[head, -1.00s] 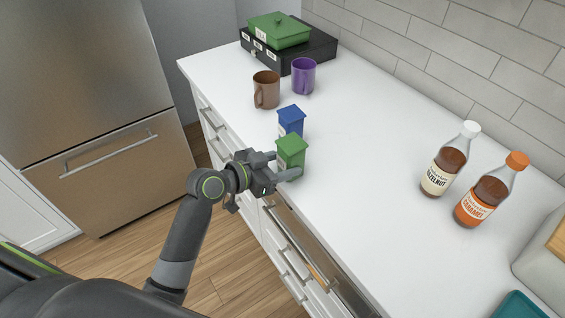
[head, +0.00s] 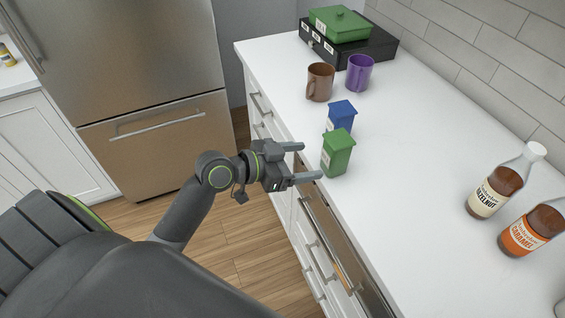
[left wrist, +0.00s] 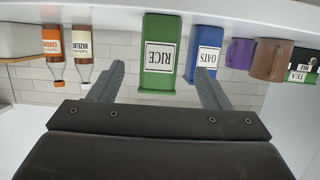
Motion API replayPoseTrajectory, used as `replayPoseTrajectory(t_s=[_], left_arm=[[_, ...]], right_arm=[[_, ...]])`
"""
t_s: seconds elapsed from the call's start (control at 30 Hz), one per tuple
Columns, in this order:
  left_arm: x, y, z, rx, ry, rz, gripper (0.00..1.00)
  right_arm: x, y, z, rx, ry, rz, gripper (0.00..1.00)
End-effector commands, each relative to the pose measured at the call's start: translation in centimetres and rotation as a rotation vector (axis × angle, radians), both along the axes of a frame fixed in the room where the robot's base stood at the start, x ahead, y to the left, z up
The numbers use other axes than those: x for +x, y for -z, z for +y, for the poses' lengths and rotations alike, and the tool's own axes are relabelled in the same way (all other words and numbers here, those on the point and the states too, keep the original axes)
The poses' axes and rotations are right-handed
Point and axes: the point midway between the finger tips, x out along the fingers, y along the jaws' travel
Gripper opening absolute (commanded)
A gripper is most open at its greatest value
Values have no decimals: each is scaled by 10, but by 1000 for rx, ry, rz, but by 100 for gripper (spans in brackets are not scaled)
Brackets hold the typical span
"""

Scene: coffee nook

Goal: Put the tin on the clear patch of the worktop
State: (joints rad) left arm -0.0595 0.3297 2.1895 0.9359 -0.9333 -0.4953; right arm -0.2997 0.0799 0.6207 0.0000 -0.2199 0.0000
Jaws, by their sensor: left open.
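A green tin labelled RICE (head: 337,155) stands upright on the white worktop (head: 420,180) near its front edge. It also shows in the left wrist view (left wrist: 159,50), upside down and between the finger lines. A blue tin labelled OATS (head: 341,112) stands just behind it, partly hidden by it in the head view. My left gripper (head: 308,161) is open and empty at the worktop's front edge. Its fingers point at the green tin, with a gap before it. My right gripper is not in view.
A brown mug (head: 320,82) and purple mug (head: 360,72) stand farther back. A green lidded container (head: 340,22) sits on a black box (head: 375,45) at the far end. Hazelnut (head: 490,195) and caramel (head: 525,235) bottles stand right. The worktop between tins and bottles is bare.

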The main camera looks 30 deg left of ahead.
Motion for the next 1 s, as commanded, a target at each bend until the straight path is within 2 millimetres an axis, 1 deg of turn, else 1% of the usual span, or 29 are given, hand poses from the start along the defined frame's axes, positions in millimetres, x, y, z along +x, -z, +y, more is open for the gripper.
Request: replayPoseTrajectory(t_s=[0.03,0.17,0.33,0.53,0.8,0.87,0.93,0.97,1.0], left_arm=[[-6,0,6,7,-1,0,71],[-21,-6,16,5,2,1,71],[-32,-11,26,4,0,0,71],[-39,-15,31,0,1,1,71],[-40,-16,31,-2,1,0,71],[-38,-13,33,-1,-7,5,71],[-33,-3,39,-4,-37,22,71],[-29,5,44,-5,-57,36,71],[-23,18,53,-5,-94,59,71]], right_arm=[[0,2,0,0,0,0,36],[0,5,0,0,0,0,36],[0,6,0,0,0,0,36],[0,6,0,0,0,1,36],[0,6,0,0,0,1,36],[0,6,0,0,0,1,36],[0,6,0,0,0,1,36],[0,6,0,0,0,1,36],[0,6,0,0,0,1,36]])
